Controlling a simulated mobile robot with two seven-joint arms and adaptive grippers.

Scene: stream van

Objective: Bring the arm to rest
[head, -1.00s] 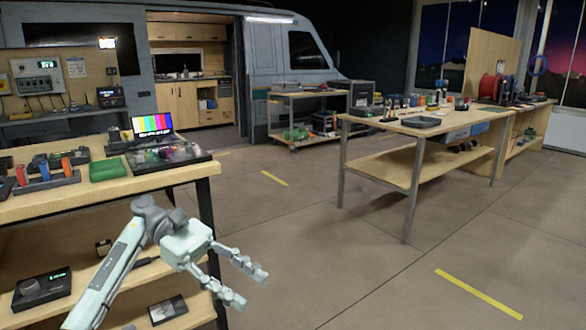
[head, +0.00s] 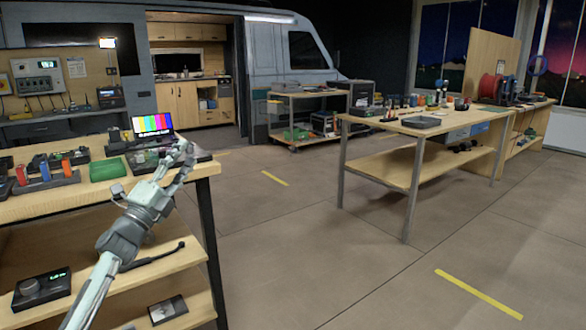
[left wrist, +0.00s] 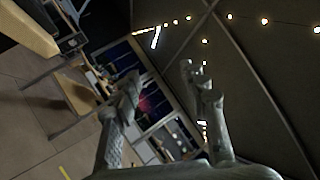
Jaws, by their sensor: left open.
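My left arm comes in from the lower left of the head view. Its gripper (head: 179,159) points up and away, at the right end of the near workbench (head: 200,172), in front of the small screen with colour bars (head: 152,124). In the left wrist view the two fingers of the gripper (left wrist: 165,90) stand wide apart with nothing between them. I cannot tell from the head view whether the gripper touches the bench or is above it. My right gripper is not in view.
The near bench carries a green box (head: 108,169) and a rack with orange and blue items (head: 47,172). A black device (head: 41,289) sits on its lower shelf. A second workbench (head: 400,126) stands at the right. The floor (head: 300,240) between is clear.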

